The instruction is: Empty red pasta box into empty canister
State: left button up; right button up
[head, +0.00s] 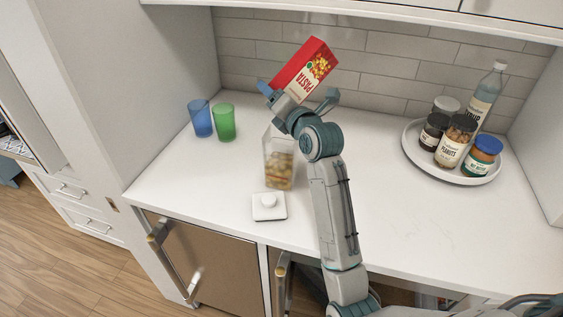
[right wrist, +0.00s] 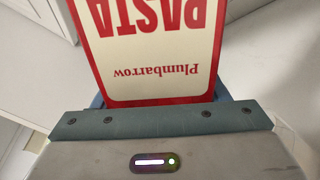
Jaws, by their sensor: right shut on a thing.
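The red pasta box (head: 304,70) is tilted in the air above the counter, behind and above the canister. My right gripper (head: 297,97) is shut on its lower part. In the right wrist view the box (right wrist: 150,50) stands out from the gripper, its label upside down. The clear canister (head: 279,165) stands upright on the counter below, beside my forearm. Yellow-brown pieces show in its lower part, and its top is uncovered. A white square lid with a knob (head: 268,206) lies on the counter in front of it. My left gripper is not in view.
A blue cup (head: 201,118) and a green cup (head: 224,122) stand left of the canister. A round white tray (head: 411,148) at the right holds several jars and a syrup bottle (head: 486,95). The counter's front middle right is clear.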

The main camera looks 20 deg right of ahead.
jog(key=shift+w+a, duration=0.1)
jog(key=shift+w, duration=0.25)
jog(key=shift+s, duration=0.95)
